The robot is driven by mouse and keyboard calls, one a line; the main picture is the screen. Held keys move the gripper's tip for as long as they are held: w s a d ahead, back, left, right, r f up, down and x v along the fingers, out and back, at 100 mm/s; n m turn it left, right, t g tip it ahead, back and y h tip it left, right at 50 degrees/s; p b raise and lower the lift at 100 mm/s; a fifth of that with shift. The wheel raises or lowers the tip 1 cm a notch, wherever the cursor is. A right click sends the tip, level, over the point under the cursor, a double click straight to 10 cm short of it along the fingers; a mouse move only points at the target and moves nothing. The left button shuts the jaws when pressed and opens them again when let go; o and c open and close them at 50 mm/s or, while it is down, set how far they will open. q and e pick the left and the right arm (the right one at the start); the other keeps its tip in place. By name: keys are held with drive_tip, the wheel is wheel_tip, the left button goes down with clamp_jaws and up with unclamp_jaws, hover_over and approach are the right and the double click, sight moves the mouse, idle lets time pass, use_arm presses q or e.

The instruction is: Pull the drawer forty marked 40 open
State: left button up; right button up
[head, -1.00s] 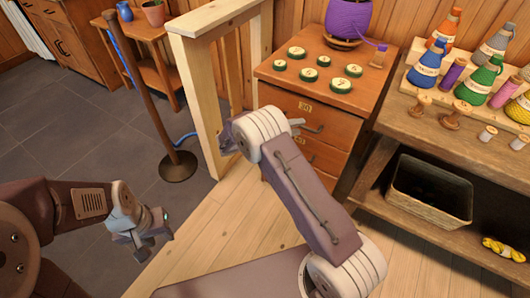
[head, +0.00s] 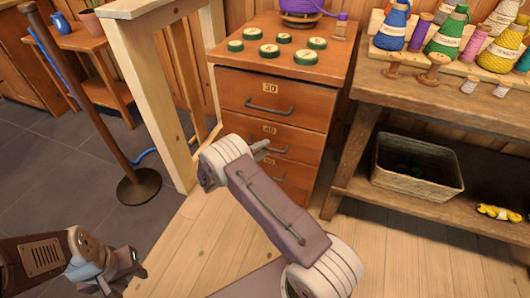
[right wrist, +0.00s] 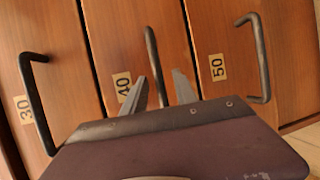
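The drawer marked 40 (head: 249,130) is the second one down in a wooden cabinet, and it looks shut. Its label (right wrist: 122,86) and dark bar handle (right wrist: 150,46) show in the right wrist view. My right gripper (right wrist: 160,77) is open in front of this drawer. In the right wrist view its two fingers lie on either side of the handle's lower end; I cannot tell how deep they reach or whether they touch it. In the head view my arm partly hides this drawer and its handle (head: 275,150). My left gripper (head: 123,277) hangs low at the left, away from the cabinet.
Drawer 30 (head: 235,92) is above and drawer 50 (right wrist: 289,60) below, each with a bar handle. A wooden frame (head: 143,95) stands left of the cabinet. A workbench (head: 450,107) with spools stands right, a basket (head: 417,185) on its shelf. Floor in front is clear.

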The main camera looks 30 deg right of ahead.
drive_tip(key=shift+w+d+f, duration=0.1)
drive_tip(key=shift+w+d, duration=0.15)
drive_tip(key=shift+d, duration=0.45)
clamp_jaws()
idle(0.9)
